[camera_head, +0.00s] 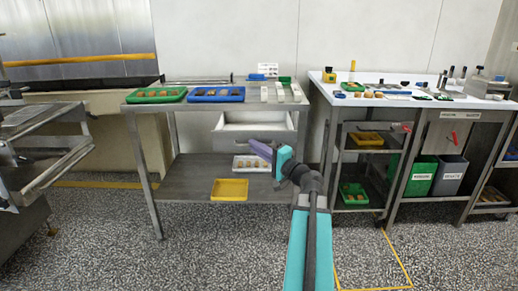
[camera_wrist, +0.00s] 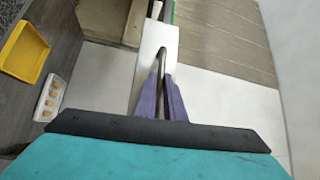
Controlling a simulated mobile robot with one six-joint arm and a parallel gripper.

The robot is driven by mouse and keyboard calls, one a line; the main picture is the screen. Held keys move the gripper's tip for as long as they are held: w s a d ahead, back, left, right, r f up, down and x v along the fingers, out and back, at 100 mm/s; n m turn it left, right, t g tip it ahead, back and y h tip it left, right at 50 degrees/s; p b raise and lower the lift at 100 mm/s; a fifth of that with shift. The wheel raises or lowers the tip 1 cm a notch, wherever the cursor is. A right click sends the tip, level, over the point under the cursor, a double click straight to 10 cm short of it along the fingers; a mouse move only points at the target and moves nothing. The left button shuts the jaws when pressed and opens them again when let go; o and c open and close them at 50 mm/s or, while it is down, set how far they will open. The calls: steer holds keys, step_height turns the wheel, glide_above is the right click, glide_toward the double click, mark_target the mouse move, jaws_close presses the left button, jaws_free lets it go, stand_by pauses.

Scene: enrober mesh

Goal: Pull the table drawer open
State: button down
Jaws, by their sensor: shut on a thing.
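The table drawer (camera_head: 225,140) is under the top of the steel table in the middle left of the head view. It stands part way out, with its white inside showing above its grey front. My gripper (camera_head: 254,147) is at the drawer front, reaching in from the lower right. In the wrist view its purple fingers (camera_wrist: 163,92) are shut on the grey bar handle (camera_wrist: 158,62). The fingers hide part of the bar. How far the drawer is out cannot be told exactly.
On the table top stand a green tray (camera_head: 157,96) and a blue tray (camera_head: 216,95). On the lower shelf are a yellow tray (camera_head: 229,190) and a white tray (camera_head: 240,165). A second workbench (camera_head: 400,97) stands right. Speckled floor in front is free.

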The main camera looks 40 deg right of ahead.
steer(key=shift+w+a, duration=0.1)
steer(key=shift+a, duration=0.2)
steer(key=c, duration=1.8)
jaws_free()
steer(key=shift+d, duration=0.15)
steer(key=shift+c, duration=0.2)
steer(key=shift+d, duration=0.1)
steer(key=shift+s+d, duration=0.1)
steer(key=shift+s, duration=0.15)
steer(key=s+f+b, duration=0.1)
steer(key=s+b, duration=0.2)
steer(key=s, duration=0.5)
steer(key=shift+s+f, duration=0.2)
steer(key=shift+f, duration=0.05)
steer(key=s+b, duration=0.1)
steer(key=b, duration=0.3)
steer(key=shift+d, duration=0.1)
steer(key=s+b, duration=0.1)
steer(key=b, duration=0.4)
steer(key=shift+s+f, duration=0.15)
steer(key=shift+s+b, duration=1.15)
steer(key=shift+s, duration=0.25)
